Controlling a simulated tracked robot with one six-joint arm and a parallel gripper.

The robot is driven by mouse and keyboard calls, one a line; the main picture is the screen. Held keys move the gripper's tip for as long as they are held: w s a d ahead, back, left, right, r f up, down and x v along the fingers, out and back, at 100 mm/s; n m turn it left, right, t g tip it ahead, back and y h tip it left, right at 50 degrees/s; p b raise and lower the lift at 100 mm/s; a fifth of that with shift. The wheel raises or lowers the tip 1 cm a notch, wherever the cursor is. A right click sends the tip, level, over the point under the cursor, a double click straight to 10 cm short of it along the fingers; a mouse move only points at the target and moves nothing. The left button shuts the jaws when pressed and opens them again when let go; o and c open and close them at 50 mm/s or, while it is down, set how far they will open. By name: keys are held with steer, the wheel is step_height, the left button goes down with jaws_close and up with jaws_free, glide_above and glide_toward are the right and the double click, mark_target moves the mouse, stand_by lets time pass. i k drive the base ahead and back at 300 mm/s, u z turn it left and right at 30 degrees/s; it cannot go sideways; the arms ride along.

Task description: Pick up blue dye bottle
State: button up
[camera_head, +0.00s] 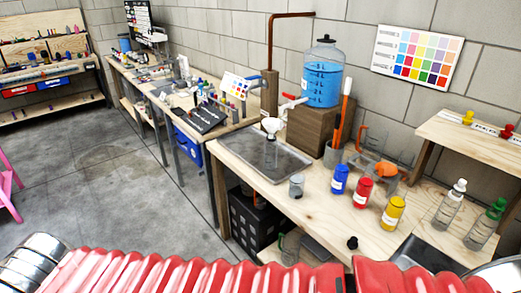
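The blue dye bottle (339,180) stands upright on the wooden workbench (306,211), left of a red bottle (362,193) and a yellow bottle (392,213). It has a white label low on its side and nothing covers it. My gripper is not in view. A red ribbed sleeve with silver metal ends crosses the bottom of the picture.
A metal tray (283,165) with a funnel lies left of the blue bottle. A large blue water jug (322,75) stands on a wooden block behind. Two clear bottles, one green-capped (485,224), stand at right. A small grey cup (296,186) is nearby.

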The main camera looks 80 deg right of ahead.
mark_target(340, 178)
steer(key=i, duration=0.85)
steer(key=z, duration=3.45)
steer(key=i, duration=0.75)
steer(key=u, duration=0.15)
